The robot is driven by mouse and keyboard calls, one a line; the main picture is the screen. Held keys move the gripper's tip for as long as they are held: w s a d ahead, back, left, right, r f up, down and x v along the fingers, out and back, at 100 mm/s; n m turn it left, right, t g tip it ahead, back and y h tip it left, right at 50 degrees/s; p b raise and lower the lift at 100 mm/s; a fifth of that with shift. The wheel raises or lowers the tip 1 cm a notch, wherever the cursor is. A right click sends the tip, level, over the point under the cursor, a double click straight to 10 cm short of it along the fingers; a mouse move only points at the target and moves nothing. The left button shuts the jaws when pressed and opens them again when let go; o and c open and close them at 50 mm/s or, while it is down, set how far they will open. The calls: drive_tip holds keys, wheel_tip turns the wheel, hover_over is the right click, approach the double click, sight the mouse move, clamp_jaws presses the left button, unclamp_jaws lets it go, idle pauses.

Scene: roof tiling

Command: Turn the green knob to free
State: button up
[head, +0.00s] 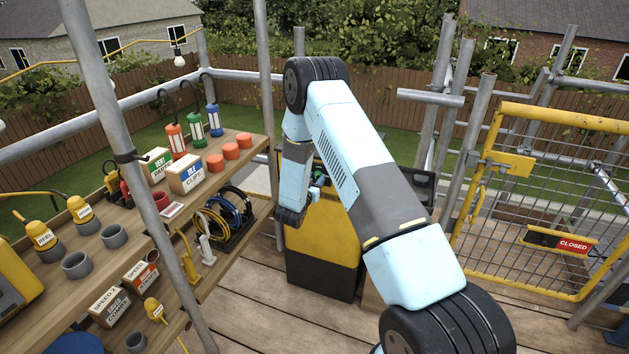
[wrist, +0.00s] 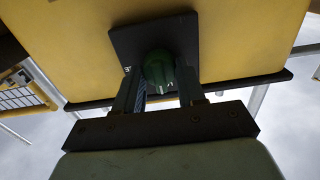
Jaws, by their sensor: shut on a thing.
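The green knob (wrist: 158,68) sits on a dark square plate (wrist: 140,38) on the yellow face of a cabinet (wrist: 75,45). My gripper (wrist: 159,82) is shut on the knob, with one finger on each side of it. A pale mark on the knob points towards the bottom of the wrist view. Small pale marks on the plate are too small to read. In the head view, the yellow and black cabinet (head: 322,255) stands behind my arm. My arm hides most of the knob area there.
A wooden shelf unit (head: 120,215) with lanterns, boxes, cups and tools stands at the left. Scaffold poles (head: 268,90) rise near the cabinet. A yellow mesh gate (head: 540,150) with a red "CLOSED" sign (head: 560,242) is at the right. Plank floor (head: 260,310) is clear in front.

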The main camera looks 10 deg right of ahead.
drive_tip(key=shift+a+m, duration=0.15)
drive_tip(key=shift+m, duration=0.15)
drive_tip(key=m, duration=0.3)
drive_tip(key=shift+m, duration=0.4)
drive_tip(key=m, duration=0.4)
drive_tip(key=shift+m, duration=0.3)
drive_tip(key=m, duration=0.5)
drive_tip(key=shift+f, duration=0.15)
drive_tip(key=shift+s+f+m, duration=0.1)
drive_tip(key=shift+m, duration=1.6)
drive_tip(key=shift+d, duration=0.2)
drive_tip(key=o, duration=0.8)
drive_tip(key=shift+f, duration=0.1)
drive_tip(key=shift+o, duration=1.1)
drive_tip(key=shift+m, duration=0.3)
